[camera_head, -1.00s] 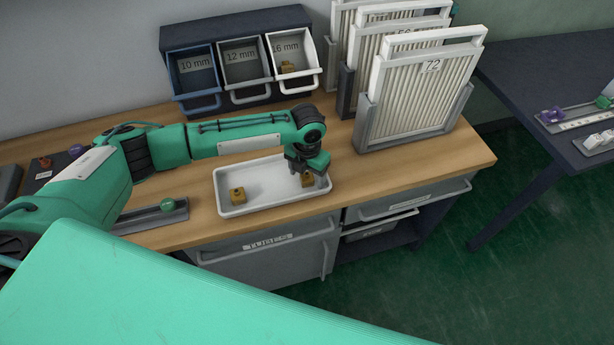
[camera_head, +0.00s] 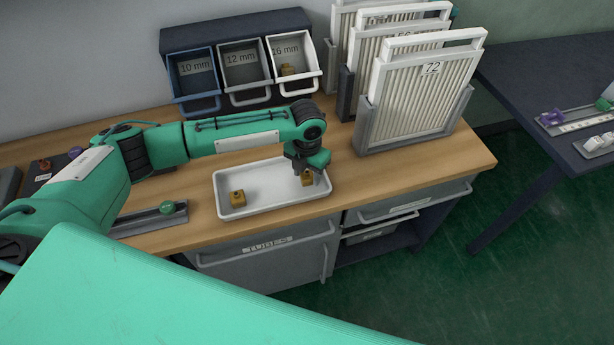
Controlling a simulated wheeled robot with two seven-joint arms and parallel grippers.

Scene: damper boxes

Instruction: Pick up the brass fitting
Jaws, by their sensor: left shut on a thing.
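A brass fitting (camera_head: 307,178) is at the right end of the white tray (camera_head: 222,208), between the fingers of my left gripper (camera_head: 306,174). My left gripper points down and is shut on this fitting. The fitting looks slightly raised, but I cannot tell surely if it is clear of the tray floor. A second brass fitting (camera_head: 238,198) stands in the left part of the tray, apart from the gripper. My right gripper is not in view.
Behind the tray stand three bins marked 10 mm (camera_head: 197,75), 12 mm (camera_head: 243,72) and 16 mm (camera_head: 290,60); the last holds brass pieces. Pleated filter panels (camera_head: 415,95) stand in racks at the back right. A green-knobbed slide (camera_head: 150,219) lies left of the tray.

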